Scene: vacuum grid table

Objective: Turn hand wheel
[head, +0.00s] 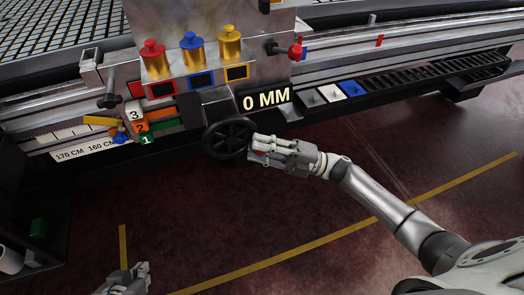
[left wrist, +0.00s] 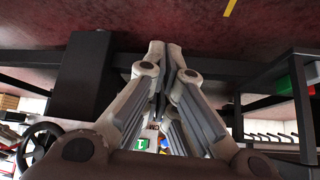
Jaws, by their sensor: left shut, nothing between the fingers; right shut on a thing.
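The black hand wheel (head: 229,138) is on the front of the machine, below the "0 MM" display (head: 266,98). My right gripper (head: 259,151) is at the right side of the wheel, shut on its rim; its fingers hide part of that edge. My left gripper (head: 137,272) is low at the bottom left of the head view, well away from the wheel. In the left wrist view its fingertips (left wrist: 165,48) are together with nothing between them. The wheel (left wrist: 32,145) also shows partly at the lower left there.
Red (head: 155,60), blue (head: 193,55) and yellow (head: 230,47) knobs stand above the wheel. A small red-knobbed lever (head: 295,51) sticks out to their right. A dark shelf (head: 40,205) stands at the left. The floor below the machine is open, with yellow lines.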

